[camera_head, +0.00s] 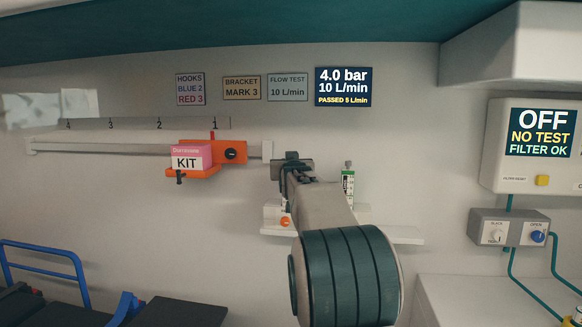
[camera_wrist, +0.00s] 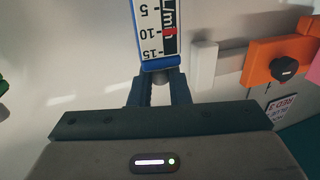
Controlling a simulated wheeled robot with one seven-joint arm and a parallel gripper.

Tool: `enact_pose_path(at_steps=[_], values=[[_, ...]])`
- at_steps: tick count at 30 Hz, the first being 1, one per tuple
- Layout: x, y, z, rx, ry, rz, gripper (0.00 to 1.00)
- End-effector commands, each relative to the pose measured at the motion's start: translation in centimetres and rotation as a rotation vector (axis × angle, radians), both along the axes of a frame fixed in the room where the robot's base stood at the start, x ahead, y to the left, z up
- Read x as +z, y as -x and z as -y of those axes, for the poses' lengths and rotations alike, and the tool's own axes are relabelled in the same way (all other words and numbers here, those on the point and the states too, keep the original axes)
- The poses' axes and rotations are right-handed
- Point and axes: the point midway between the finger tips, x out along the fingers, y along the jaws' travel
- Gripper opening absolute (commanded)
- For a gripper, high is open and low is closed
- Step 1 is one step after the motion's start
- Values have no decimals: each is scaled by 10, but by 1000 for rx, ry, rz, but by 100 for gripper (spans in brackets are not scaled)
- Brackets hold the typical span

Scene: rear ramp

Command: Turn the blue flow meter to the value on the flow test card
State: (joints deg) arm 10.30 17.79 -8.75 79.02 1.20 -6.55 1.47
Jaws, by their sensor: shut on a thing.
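The blue flow meter (camera_wrist: 158,38) shows upside down in the wrist view, with a white scale marked 5, 10 and 15. Its red marker (camera_wrist: 169,31) stands about level with 10. My gripper (camera_wrist: 160,92) is shut at the blue-edged end of the meter, with its fingers around the grey knob (camera_wrist: 161,75), which they partly hide. In the head view my gripper (camera_head: 292,165) covers the meter. The flow test card (camera_head: 288,87) reads 10 L/min. The dark display (camera_head: 343,86) beside it reads 4.0 bar, 10 L/min and PASSED 5 L/min.
A green-edged meter (camera_head: 348,181) stands just right of my gripper. An orange bracket (camera_head: 230,152) with a KIT box (camera_head: 190,158) sits on the wall rail to the left. A white shelf (camera_head: 390,234) lies below. A control box (camera_head: 508,230) is at the right.

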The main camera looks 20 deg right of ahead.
Motion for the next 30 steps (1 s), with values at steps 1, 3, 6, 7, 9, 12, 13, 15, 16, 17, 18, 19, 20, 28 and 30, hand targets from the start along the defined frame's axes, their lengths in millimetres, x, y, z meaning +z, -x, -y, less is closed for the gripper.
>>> enact_pose_path(at_steps=[1,3,6,7,9,12,13,15,16,17,18,19,20,28,30], values=[[-1,0,0,1,-1,-3,0],[-1,0,0,1,-2,-2,27],[-1,0,0,1,-1,-1,38],[-1,0,0,0,-1,-1,38],[-1,0,0,0,0,-1,38],[0,0,1,-1,0,0,38],[0,1,1,-1,0,0,38],[0,3,-1,0,0,1,38],[0,4,-1,0,1,2,38],[0,7,-2,0,1,2,38],[0,10,-4,1,0,1,38],[0,13,-5,1,1,2,38],[0,17,-6,0,1,2,38],[0,61,-22,3,-1,3,38],[1,73,-26,3,-1,3,38]])
